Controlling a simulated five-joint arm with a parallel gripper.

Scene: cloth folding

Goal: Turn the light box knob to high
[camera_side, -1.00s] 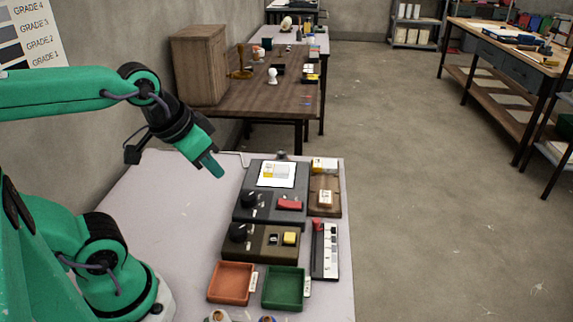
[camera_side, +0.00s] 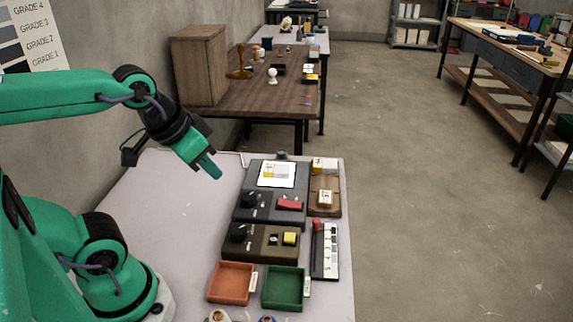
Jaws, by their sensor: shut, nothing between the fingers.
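The light box (camera_side: 254,178) is a dark grey box on the table with a bright lit panel (camera_side: 277,174) on top. A black knob (camera_side: 248,199) is on its front left part, beside a red switch (camera_side: 289,204). The knob's setting is too small to read. My gripper (camera_side: 213,172) is shut and empty. It hangs in the air to the upper left of the knob in the picture, apart from the light box, with its fingers angled down and to the right.
An olive-brown box (camera_side: 262,250) with its own black knob (camera_side: 238,232) and yellow button (camera_side: 290,238) stands just in front. An orange tray (camera_side: 231,284), a green tray (camera_side: 283,289) and a grey-scale strip (camera_side: 325,250) lie nearby. The table's left part (camera_side: 170,215) is clear.

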